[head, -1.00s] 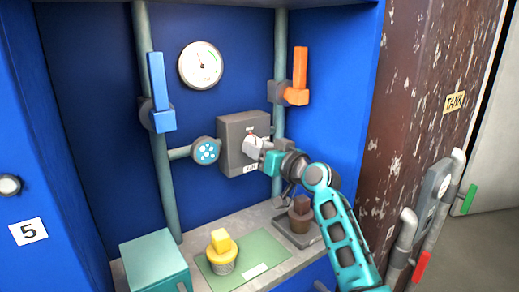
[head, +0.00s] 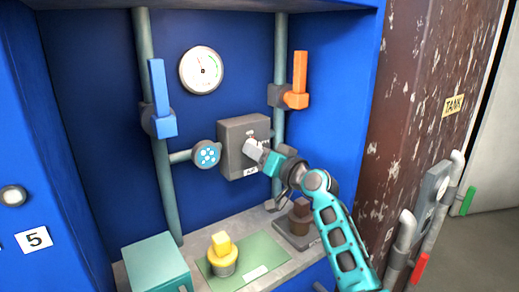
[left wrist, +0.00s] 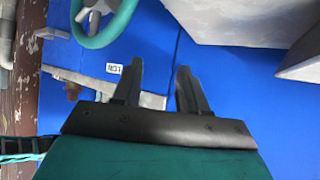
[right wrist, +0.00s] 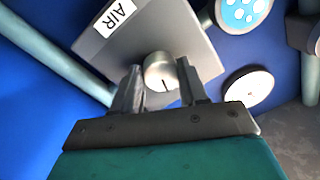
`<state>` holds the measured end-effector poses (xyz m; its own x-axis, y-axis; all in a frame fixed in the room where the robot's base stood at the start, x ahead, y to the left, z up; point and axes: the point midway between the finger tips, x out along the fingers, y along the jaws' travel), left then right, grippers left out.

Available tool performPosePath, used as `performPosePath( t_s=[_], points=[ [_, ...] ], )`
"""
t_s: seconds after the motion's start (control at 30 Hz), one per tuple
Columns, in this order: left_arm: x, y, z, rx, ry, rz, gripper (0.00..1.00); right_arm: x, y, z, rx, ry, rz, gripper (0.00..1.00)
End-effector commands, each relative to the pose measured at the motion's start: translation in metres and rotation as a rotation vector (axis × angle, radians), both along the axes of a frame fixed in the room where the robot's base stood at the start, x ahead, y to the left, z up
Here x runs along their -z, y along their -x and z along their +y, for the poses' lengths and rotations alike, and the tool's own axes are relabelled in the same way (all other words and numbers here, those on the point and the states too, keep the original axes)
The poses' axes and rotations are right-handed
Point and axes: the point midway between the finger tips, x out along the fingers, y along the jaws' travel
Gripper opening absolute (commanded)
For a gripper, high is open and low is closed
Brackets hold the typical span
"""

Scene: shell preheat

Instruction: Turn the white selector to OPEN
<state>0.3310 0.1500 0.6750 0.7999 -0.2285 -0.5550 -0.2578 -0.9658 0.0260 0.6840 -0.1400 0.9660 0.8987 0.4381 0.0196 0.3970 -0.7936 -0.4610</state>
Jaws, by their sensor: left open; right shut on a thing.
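The white selector (right wrist: 158,72) is a short round knob with a dark line on its face, on a grey box (head: 232,134) labelled AIR on the back wall. My right gripper (head: 254,150) is shut on it, with one finger on each side in the right wrist view. The fingers hide most of the knob in the head view. Small print by the knob is too small to read, so its setting is unclear. My left gripper (left wrist: 157,75) is open and empty in the left wrist view, away from the selector.
A gauge (head: 201,70) hangs above the box. A blue lever (head: 158,98) and an orange lever (head: 299,82) stand upright on pipes on either side. Below, the shelf holds a teal box (head: 156,262), a yellow-topped part (head: 222,254) and a brown block (head: 300,212).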

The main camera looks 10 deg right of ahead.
Motion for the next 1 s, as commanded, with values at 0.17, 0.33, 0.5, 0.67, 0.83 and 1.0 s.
performPosePath(
  t_s=[0.17,0.33,0.5,0.67,0.83,1.0],
  points=[
    [-0.012,0.0,0.0,-0.001,0.001,-0.001,0.43,-0.001,0.001,0.001,-0.001,-0.154,0.069,0.12],
    [-0.021,-0.001,-0.001,-0.003,0.003,-0.003,0.43,-0.001,0.001,0.002,-0.001,-0.305,0.13,0.12],
    [-0.026,-0.001,0.0,-0.01,0.005,-0.012,0.43,-0.001,0.001,0.002,-0.001,-0.456,0.191,0.12],
    [-0.025,0.003,0.004,-0.017,-0.001,0.002,0.43,-0.001,0.001,0.003,-0.001,-0.597,0.25,0.12],
    [-0.026,0.007,0.009,-0.026,-0.011,0.006,0.43,-0.002,0.001,0.004,-0.001,-0.746,0.31,0.12],
    [-0.03,0.008,0.015,-0.033,-0.022,0.006,0.43,-0.002,0.002,0.004,-0.001,-0.888,0.369,0.12]
  ],
)
